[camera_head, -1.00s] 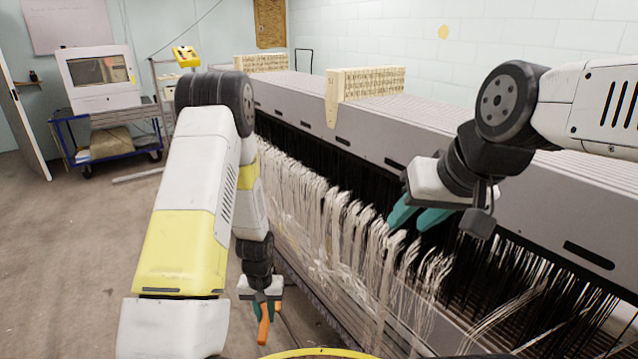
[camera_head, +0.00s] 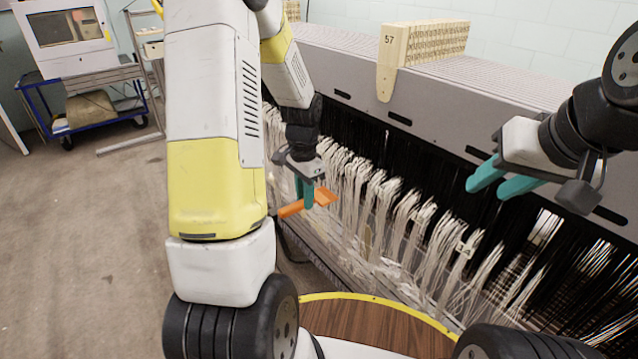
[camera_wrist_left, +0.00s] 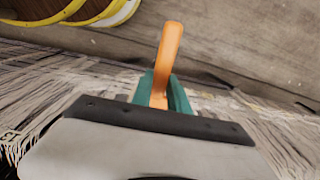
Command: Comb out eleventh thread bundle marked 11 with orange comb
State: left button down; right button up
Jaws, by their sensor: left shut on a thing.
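My left gripper (camera_head: 307,190) is shut on the orange comb (camera_head: 324,198), in front of the hanging white threads. In the left wrist view the comb's orange handle (camera_wrist_left: 170,48) sticks out from between the teal fingers; its teeth are not clear. The white thread bundles (camera_head: 405,215) hang in a long row along the machine's side. A small pale tag (camera_head: 464,248) shows on one bundle, but I cannot read it, and I cannot make out a mark 11. My right gripper (camera_head: 503,180) is open and empty, its teal fingers apart, in front of the black warp strands.
The grey machine (camera_head: 430,150) runs along the right side with a wooden block marked 57 (camera_head: 393,50) on top. My round wood-topped base (camera_head: 375,325) is below. The floor (camera_head: 90,240) at left is clear.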

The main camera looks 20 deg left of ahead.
aim_at(327, 193)
pick_arm(q)
jog(key=shift+w+d, duration=1.15)
jog(key=shift+w, duration=0.3)
jog(key=shift+w+d, duration=1.1)
jog(key=shift+w, duration=0.35)
jog(key=shift+w+d, duration=0.45)
jog(key=shift+w, duration=0.15)
notch_tip(327, 193, down, 25)
jog(key=shift+w+d, duration=0.3)
jog(key=shift+w, duration=0.1)
dwell(1.6)
